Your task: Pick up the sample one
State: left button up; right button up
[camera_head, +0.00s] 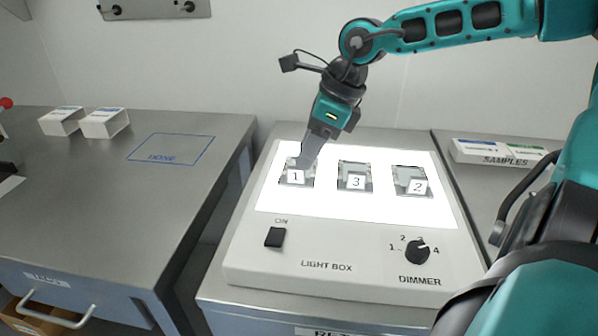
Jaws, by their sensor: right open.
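The light box (333,227) stands on the middle cabinet with its panel lit white. Three samples with number cards lie on the panel in a row. Sample one (296,177) is at the left, sample three (355,181) in the middle, sample two (415,186) at the right. My right gripper (307,165) comes down from above at sample one and overlaps its upper right part. The gripper is open; I cannot tell whether its fingers touch the sample. My left gripper is not in view.
A blue "DONE" outline (170,148) marks a bare patch of the left counter. Two white boxes (104,123) stand at that counter's back left. A "SAMPLES" tray (503,158) is on the right counter. The box has a switch (275,237) and a dimmer knob (418,252) in front.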

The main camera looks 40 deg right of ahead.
jog(key=shift+w+x, duration=0.2)
jog(key=shift+x, duration=1.9)
jog(key=shift+c, duration=0.3)
jog(key=shift+r, duration=0.1)
grip_shut()
